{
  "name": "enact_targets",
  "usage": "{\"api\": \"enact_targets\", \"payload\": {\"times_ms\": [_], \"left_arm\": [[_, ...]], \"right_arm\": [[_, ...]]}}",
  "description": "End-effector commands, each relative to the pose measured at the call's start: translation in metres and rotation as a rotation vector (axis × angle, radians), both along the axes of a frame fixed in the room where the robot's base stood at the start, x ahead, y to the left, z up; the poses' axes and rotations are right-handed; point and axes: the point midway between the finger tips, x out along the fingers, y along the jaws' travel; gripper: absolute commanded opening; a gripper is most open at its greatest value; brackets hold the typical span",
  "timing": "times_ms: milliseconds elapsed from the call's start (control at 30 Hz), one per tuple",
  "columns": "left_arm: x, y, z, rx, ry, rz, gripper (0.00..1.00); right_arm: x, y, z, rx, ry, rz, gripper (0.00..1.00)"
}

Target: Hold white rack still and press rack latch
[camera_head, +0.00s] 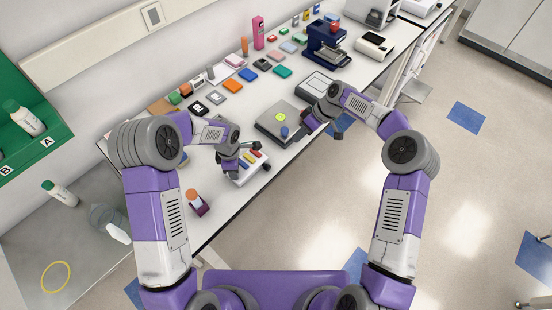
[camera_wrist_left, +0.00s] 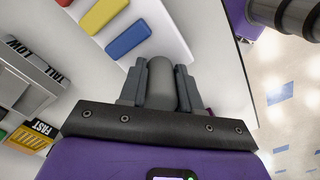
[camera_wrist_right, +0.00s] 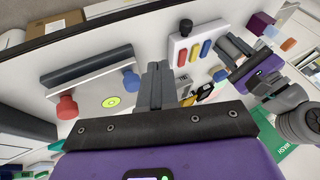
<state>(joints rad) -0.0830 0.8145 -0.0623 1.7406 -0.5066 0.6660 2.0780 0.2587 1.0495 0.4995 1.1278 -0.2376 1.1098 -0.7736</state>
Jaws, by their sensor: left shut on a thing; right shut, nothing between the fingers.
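The white rack (camera_head: 238,181) lies near the table's front edge, with blue, red and yellow bars on top. It also shows in the left wrist view (camera_wrist_left: 165,22) and the right wrist view (camera_wrist_right: 188,62). A black knob (camera_wrist_right: 186,26) stands at its end away from my left gripper; whether this is the latch I cannot tell. My left gripper (camera_head: 234,166) is at the rack's other end, shut on a grey rounded post (camera_wrist_left: 161,84) beside the bars.
The flat grey device (camera_wrist_right: 90,97) has a yellow-green disc plus red and blue knobs. Several coloured boxes and a dark blue machine (camera_head: 326,42) fill the back.

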Motion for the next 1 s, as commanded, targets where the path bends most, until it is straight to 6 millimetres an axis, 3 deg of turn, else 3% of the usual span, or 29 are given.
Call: {"api": "enact_targets", "payload": {"times_ms": [467, 900, 1000], "left_arm": [[0.0, 0.0, 0.0, -0.001, -0.001, 0.0, 0.0], [0.0, 0.0, 0.0, 0.0, -0.001, 0.0, 0.0], [0.0, 0.0, 0.0, 0.0, -0.001, 0.0, 0.0]], "right_arm": [[-0.002, 0.005, -0.006, 0.0, 0.007, 0.004, 0.0], [-0.01, 0.051, -0.079, 0.0, 0.008, 0.005, 0.0], [-0.016, 0.06, -0.087, -0.001, 0.005, 0.005, 0.0]]}}
